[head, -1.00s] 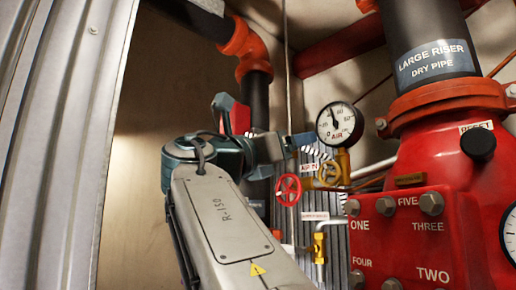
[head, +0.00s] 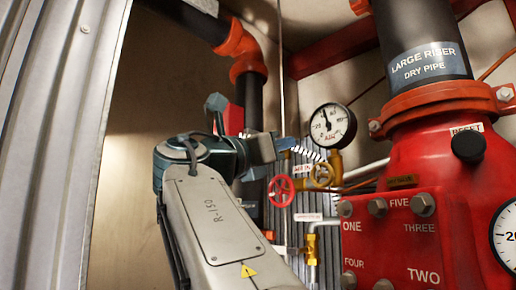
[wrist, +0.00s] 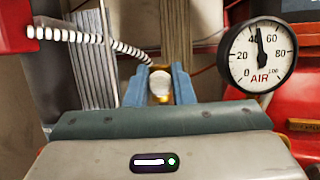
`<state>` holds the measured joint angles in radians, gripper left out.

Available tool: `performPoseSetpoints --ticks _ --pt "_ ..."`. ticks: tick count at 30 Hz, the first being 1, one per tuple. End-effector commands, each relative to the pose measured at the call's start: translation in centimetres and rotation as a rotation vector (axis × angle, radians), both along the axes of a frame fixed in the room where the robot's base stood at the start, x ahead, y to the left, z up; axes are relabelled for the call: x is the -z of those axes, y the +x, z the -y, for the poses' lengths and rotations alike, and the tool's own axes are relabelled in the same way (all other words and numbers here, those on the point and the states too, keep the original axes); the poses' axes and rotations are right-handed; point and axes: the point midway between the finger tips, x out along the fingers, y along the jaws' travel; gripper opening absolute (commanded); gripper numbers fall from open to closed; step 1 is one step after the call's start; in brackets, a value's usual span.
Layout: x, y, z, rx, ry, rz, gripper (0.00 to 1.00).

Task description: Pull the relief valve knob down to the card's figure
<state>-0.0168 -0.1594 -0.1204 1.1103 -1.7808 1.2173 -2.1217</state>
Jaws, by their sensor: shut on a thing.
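In the wrist view the blue fingers of my gripper (wrist: 160,88) are shut on a small pale round knob (wrist: 160,84) with a brass-coloured edge. I take this to be the relief valve knob; most of it is hidden between the fingers. In the head view my gripper (head: 283,144) reaches right, left of the AIR gauge (head: 332,126), and the knob cannot be made out. In the wrist view the AIR gauge (wrist: 260,54) stands right of the fingers, its needle between 40 and 60, nearer 40. I cannot make out a card with a figure.
The large red riser valve (head: 430,205) fills the right side. A corrugated metal panel (head: 60,140) stands at the left. A white ribbed hose (wrist: 95,38) crosses behind the fingers.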

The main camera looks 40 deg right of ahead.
Motion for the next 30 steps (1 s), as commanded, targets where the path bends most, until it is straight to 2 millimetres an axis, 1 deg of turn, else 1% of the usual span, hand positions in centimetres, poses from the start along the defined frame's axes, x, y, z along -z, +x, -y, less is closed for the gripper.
performPoseSetpoints --ticks 12,30 --pt "0.1 0.0 -1.2 -0.003 0.002 0.000 0.00" --pt "0.1 0.0 -1.3 -0.005 0.000 -0.001 0.00"
